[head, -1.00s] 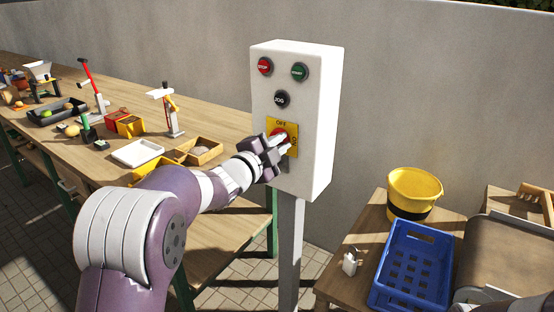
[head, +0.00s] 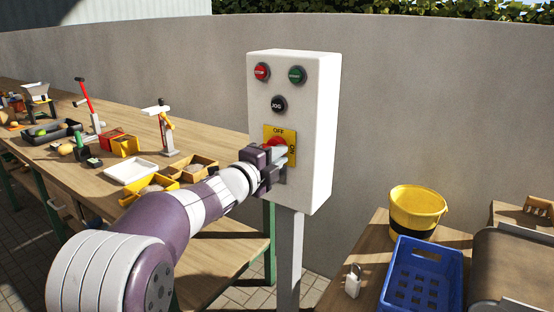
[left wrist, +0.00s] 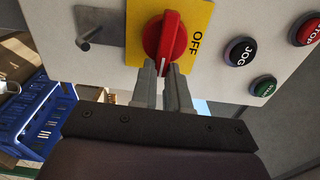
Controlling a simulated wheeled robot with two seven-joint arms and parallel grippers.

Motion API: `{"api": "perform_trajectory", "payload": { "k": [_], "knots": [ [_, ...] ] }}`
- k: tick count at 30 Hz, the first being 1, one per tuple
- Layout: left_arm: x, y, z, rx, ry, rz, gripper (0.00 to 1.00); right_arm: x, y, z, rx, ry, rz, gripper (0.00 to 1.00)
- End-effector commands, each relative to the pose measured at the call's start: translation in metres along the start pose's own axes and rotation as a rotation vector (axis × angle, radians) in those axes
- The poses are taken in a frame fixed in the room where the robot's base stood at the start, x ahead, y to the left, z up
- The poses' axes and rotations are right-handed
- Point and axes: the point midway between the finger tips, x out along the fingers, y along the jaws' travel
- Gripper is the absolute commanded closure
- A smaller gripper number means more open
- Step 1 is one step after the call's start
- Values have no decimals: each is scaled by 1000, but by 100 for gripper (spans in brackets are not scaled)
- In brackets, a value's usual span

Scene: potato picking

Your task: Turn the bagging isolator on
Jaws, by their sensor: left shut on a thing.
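The bagging isolator is a red rotary knob (head: 276,142) on a yellow plate (head: 270,132) on the front of a white control box (head: 317,130). The plate reads OFF at the top and ON at the right side. My left gripper (head: 284,153) is at the knob and partly hides it. In the left wrist view, both fingers (left wrist: 163,70) are shut on the end of the red knob (left wrist: 172,35). There the knob's white mark points down between the fingers, a quarter turn from the OFF word. My right gripper is out of view.
Red STOP (head: 261,73), green (head: 297,75) and black JOG (head: 279,104) buttons sit above the plate. A long wooden bench (head: 215,136) with tools and trays stands left. A blue crate (head: 425,246), yellow bucket (head: 417,208) and padlock (head: 352,281) are on the right table. A wall is behind.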

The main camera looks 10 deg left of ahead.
Motion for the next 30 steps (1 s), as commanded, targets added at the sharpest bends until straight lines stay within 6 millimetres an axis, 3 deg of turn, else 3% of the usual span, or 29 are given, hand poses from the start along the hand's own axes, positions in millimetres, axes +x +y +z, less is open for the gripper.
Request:
{"api": "perform_trajectory", "payload": {
  "k": [8, 9, 11, 12, 23, 26, 30],
  "knots": [
    [0, -1, 0, 3, 0, -1, 100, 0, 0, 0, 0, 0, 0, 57],
    [0, -1, 0, 3, 0, -1, 82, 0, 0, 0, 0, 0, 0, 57],
    [0, -1, 0, 2, 0, -1, 62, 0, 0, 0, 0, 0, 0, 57],
    [0, -1, 0, 2, 0, -1, 60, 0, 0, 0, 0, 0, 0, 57],
    [-7, 0, 0, 1, -1, 0, 60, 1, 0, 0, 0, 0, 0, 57],
    [-24, 0, 1, 1, -2, -1, 60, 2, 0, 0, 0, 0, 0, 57],
    [-62, -1, 1, 2, -4, -1, 60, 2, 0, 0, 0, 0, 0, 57]
  ]
}}
